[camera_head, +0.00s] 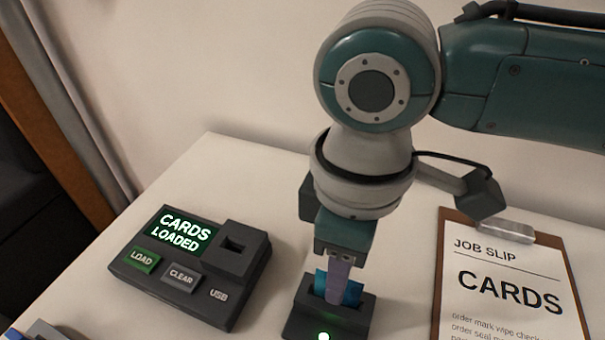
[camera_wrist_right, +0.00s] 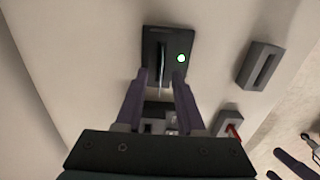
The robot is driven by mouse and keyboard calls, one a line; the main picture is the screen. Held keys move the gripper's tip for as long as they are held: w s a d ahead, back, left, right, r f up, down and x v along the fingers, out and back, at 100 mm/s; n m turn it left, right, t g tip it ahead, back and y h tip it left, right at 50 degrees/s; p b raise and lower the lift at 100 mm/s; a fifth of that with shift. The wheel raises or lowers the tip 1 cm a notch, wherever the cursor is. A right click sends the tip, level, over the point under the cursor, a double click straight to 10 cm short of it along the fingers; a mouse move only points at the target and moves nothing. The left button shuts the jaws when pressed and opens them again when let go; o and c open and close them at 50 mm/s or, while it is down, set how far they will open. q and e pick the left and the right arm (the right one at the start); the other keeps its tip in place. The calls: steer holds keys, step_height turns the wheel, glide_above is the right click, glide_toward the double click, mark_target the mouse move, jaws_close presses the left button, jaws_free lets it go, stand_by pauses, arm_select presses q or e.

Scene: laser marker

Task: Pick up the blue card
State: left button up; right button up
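The blue card (camera_head: 352,291) stands upright in the slot of a dark holder (camera_head: 350,324) with a lit green light. In the head view, a purple finger of my right gripper (camera_head: 339,280) covers the middle of the card, and blue shows on both sides. In the right wrist view, the two fingers of my right gripper (camera_wrist_right: 161,78) are apart, with the holder (camera_wrist_right: 180,40) just beyond their tips. The thin edge of the card (camera_wrist_right: 161,60) lines up with the gap between them. Contact with the card cannot be seen. My left gripper is not in view.
A dark control box (camera_head: 150,283) reading "CARDS LOADED" stands left of the holder. A clipboard (camera_head: 440,275) with a "CARDS" job slip lies to the right. The right wrist view shows another slotted block (camera_wrist_right: 260,65) and a red item (camera_wrist_right: 234,131) nearby.

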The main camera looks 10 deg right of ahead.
step_height(320, 180, down, 3)
steer(key=shift+f+b, duration=0.1)
steer(key=shift+b, duration=0.2)
jaws_close()
stand_by(1.2)
